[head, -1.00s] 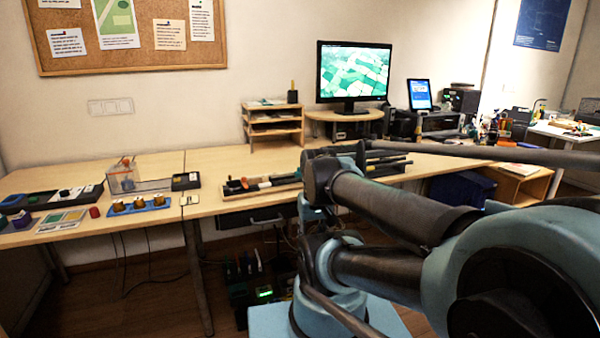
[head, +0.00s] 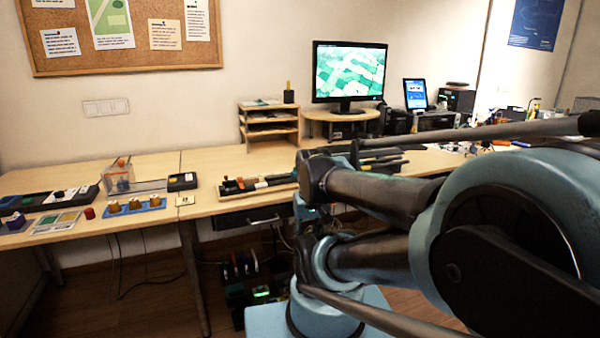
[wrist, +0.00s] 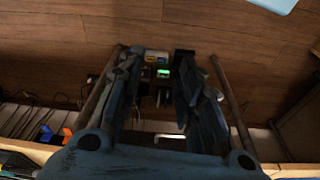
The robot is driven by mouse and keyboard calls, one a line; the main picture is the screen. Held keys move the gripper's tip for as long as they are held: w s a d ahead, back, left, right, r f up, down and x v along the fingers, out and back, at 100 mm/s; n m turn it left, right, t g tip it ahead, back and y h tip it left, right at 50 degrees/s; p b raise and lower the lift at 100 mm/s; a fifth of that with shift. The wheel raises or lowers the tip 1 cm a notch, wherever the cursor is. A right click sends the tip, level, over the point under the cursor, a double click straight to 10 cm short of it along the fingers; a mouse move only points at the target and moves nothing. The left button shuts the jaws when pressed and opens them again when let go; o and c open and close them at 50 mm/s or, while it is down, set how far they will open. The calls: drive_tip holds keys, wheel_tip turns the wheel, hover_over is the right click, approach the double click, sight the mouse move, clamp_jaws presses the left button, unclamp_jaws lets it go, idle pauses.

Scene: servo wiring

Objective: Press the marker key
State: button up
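I cannot single out the marker key in either view. Another dark panel (head: 45,202) with small light parts lies at the desk's left end. In the wrist view my gripper (wrist: 158,78) has its two fingers apart, with nothing between them. It points at the floor and some small devices, one with a green-lit display (wrist: 163,72). In the head view my arm covers much of the right side, and I cannot make out the gripper there.
The wooden desk (head: 215,168) runs along the wall. A clear box (head: 117,180), a blue strip with brown knobs (head: 133,209) and a small black box (head: 182,181) stand on it. A shelf rack (head: 270,125) and a monitor (head: 348,75) are behind. The green-lit device (head: 262,292) sits below the desk.

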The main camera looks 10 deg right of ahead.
drive_tip(key=shift+s+r, duration=0.3)
drive_tip(key=shift+s, duration=0.05)
drive_tip(key=c, duration=0.4)
drive_tip(key=shift+w+r, duration=0.1)
drive_tip(key=shift+r, duration=0.3)
clamp_jaws()
drive_tip(key=w+d+r, duration=0.2)
drive_tip(key=w+r, duration=1.2)
drive_tip(key=w, duration=0.5)
drive_tip(key=w+d+r, duration=0.2)
drive_tip(key=w, duration=0.5)
drive_tip(key=w+d+r+n, duration=0.1)
drive_tip(key=w+d+r, duration=0.1)
drive_tip(key=w, duration=0.5)
drive_tip(key=w+d+r+t, duration=0.1)
drive_tip(key=w+d+r, duration=0.1)
drive_tip(key=w, duration=0.5)
drive_tip(key=shift+w+d+r+n+y, duration=0.15)
drive_tip(key=shift+d+r+n+y, duration=0.15)
drive_tip(key=shift+d, duration=0.25)
